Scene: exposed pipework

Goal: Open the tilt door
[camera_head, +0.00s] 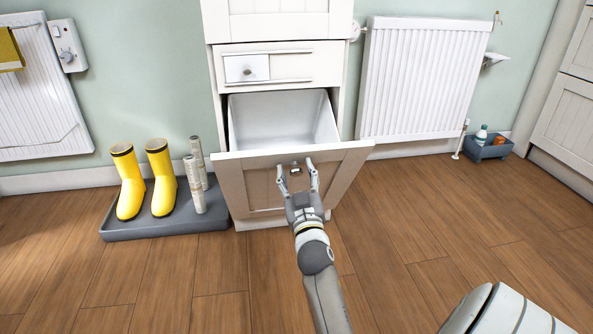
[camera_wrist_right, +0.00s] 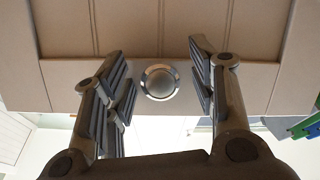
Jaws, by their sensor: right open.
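The tilt door (camera_head: 240,187) is the lower front of the white cabinet in the middle of the head view. Its top edge leans out toward me, and a white bin interior (camera_head: 283,118) shows behind it. Its round metal knob (camera_wrist_right: 160,81) is near the top edge of the door in the right wrist view. My right gripper (camera_head: 298,170) is open, with its fingers on either side of the knob and a gap on each side. In the head view the knob (camera_head: 296,170) shows between the fingertips. My left gripper is not in view.
A grey tray (camera_head: 135,229) with yellow boots (camera_head: 162,180) stands on the floor at left. A radiator (camera_head: 423,80) and a small grey caddy (camera_head: 487,149) are at right.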

